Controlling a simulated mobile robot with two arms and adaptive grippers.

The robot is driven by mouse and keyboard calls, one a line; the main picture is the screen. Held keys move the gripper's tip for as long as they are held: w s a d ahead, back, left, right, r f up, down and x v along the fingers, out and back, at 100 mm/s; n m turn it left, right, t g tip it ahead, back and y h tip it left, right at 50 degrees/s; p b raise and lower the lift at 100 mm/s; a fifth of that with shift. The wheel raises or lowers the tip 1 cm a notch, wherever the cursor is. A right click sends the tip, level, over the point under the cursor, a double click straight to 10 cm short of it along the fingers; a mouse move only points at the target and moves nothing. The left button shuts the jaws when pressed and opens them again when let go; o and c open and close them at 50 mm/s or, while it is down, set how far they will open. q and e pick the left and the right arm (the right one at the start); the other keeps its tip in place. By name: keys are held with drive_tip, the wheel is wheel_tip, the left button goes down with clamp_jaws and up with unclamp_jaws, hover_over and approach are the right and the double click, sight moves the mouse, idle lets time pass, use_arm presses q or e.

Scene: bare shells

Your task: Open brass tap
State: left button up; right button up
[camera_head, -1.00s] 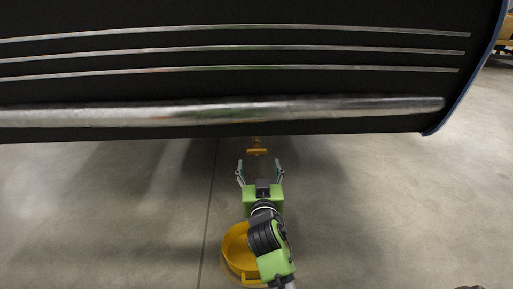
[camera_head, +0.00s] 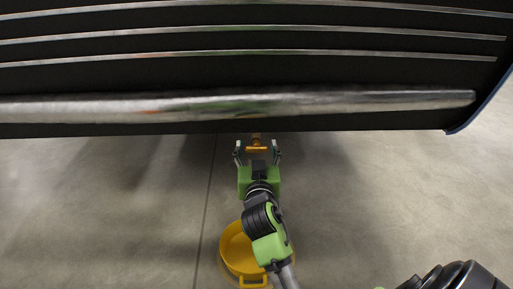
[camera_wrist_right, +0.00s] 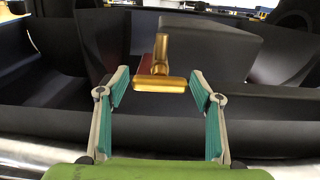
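The brass tap (camera_head: 256,148) shows below the dark panel's lower edge in the head view, with a crosswise handle. In the right wrist view the tap (camera_wrist_right: 160,80) is a golden T shape, its bar level and its stem rising behind. My right gripper (camera_head: 257,150) is open, with one finger on each side of the tap in the head view. In the right wrist view the gripper (camera_wrist_right: 160,95) has its fingers wide apart, with gaps on both sides of the handle and no contact visible. My left gripper is not in view.
A dark panel with chrome strips and a thick chrome bar (camera_head: 240,106) hangs above the tap. A yellow round pan (camera_head: 238,250) lies on the concrete floor (camera_head: 110,220) under my right arm. The floor around it is largely clear.

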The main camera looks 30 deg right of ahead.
drive_tip(key=c, duration=0.7)
drive_tip(key=shift+c, duration=0.2)
